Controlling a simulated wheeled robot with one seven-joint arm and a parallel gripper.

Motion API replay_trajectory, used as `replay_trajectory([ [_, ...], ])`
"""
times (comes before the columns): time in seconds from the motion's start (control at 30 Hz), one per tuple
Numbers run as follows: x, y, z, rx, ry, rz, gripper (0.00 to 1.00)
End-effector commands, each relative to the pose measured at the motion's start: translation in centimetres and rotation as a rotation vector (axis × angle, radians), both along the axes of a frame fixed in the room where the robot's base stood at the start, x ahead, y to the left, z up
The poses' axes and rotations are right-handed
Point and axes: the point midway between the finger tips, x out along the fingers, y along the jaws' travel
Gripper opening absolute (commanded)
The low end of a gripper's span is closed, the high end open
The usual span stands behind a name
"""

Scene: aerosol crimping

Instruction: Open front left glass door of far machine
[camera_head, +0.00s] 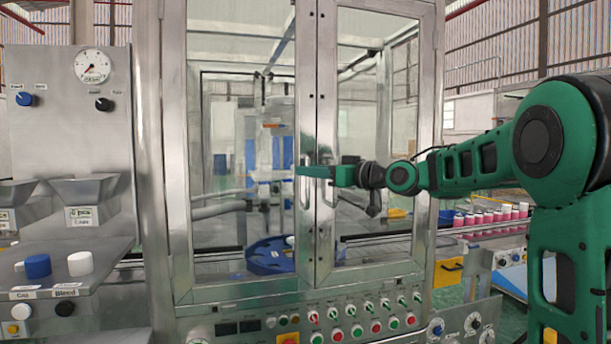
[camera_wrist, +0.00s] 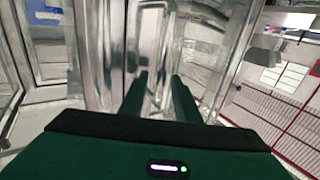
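The far machine has two metal-framed glass doors at its front. The left glass door (camera_head: 240,130) stands beside the right glass door (camera_head: 365,120), and their upright frames meet at the middle, with no clear gap between them. My gripper (camera_head: 303,171) reaches in from the right, its fingertips in front of the left door's inner frame at about handle height. In the wrist view my gripper (camera_wrist: 160,92) shows two green fingers apart, pointing at shiny metal uprights. A pale bar-like shape shows beyond the gap. The left door's handle is mostly hidden, and I cannot tell whether the fingers touch it.
A control panel (camera_head: 345,322) with several buttons and knobs lies below the doors. A blue round part (camera_head: 270,257) sits inside behind the glass. A grey station (camera_head: 75,270) with a gauge and caps stands at left. A conveyor with several pink-and-white cans (camera_head: 485,219) runs at right.

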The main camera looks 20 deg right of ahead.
Motion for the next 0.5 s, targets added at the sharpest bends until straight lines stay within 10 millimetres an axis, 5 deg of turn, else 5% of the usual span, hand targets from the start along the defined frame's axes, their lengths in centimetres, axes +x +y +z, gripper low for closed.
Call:
replay_trajectory([
  [0.5,1.45,0.95,-0.03,0.000,0.001,-0.001,0.29],
])
